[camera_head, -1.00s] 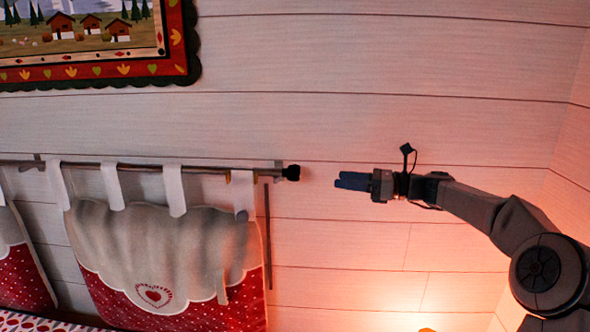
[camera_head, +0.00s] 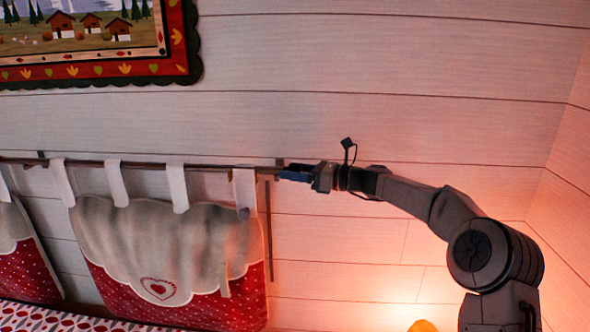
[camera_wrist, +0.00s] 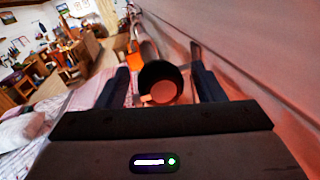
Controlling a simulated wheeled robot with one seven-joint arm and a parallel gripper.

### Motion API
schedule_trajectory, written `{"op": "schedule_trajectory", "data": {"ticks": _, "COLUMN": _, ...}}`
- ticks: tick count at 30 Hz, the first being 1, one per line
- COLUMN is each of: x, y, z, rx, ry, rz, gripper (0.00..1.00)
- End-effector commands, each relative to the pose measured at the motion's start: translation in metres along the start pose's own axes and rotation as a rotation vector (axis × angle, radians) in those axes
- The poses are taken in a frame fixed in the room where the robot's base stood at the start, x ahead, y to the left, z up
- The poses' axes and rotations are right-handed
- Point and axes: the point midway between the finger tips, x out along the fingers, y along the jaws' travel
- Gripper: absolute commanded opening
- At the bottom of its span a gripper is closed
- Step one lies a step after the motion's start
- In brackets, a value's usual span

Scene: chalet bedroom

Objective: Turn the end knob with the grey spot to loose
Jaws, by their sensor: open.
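The dark round end knob (camera_wrist: 160,83) faces the wrist camera, with a dull reddish-brown disc on its end. I cannot make out a grey spot on it. My gripper (camera_head: 288,174) is open, its blue fingers at the right end of the curtain rod (camera_head: 140,166). In the wrist view my gripper (camera_wrist: 161,76) has one finger on each side of the knob, with gaps that seem to remain between fingers and knob. In the head view the knob is mostly hidden by the fingers.
Fabric cushions with a red heart (camera_head: 158,289) hang by white tabs from the rod. The plank wall (camera_head: 420,110) lies close behind it. A framed picture (camera_head: 95,72) hangs above left. A glowing orange lamp (camera_head: 423,326) stands below.

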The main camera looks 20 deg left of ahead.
Motion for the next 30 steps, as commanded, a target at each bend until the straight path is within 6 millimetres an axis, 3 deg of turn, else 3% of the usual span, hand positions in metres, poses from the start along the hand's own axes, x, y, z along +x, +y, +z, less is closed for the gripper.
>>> {"op": "schedule_trajectory", "data": {"ticks": 6, "x": 0.0005, "y": 0.0000, "z": -0.0003, "rx": 0.000, "ry": 0.000, "rz": 0.000, "gripper": 0.62}}
{"op": "schedule_trajectory", "data": {"ticks": 11, "x": 0.0005, "y": 0.0001, "z": -0.0003, "rx": 0.000, "ry": 0.000, "rz": 0.000, "gripper": 0.20}}
{"op": "schedule_trajectory", "data": {"ticks": 12, "x": 0.0005, "y": 0.0002, "z": -0.0002, "rx": 0.000, "ry": 0.000, "rz": 0.000, "gripper": 0.17}}
{"op": "schedule_trajectory", "data": {"ticks": 23, "x": 0.0003, "y": -0.0002, "z": -0.0025, "rx": -0.046, "ry": -0.009, "rz": 0.002, "gripper": 0.17}}
{"op": "schedule_trajectory", "data": {"ticks": 30, "x": 0.0003, "y": -0.0009, "z": -0.0051, "rx": -0.190, "ry": -0.040, "rz": 0.007, "gripper": 0.17}}
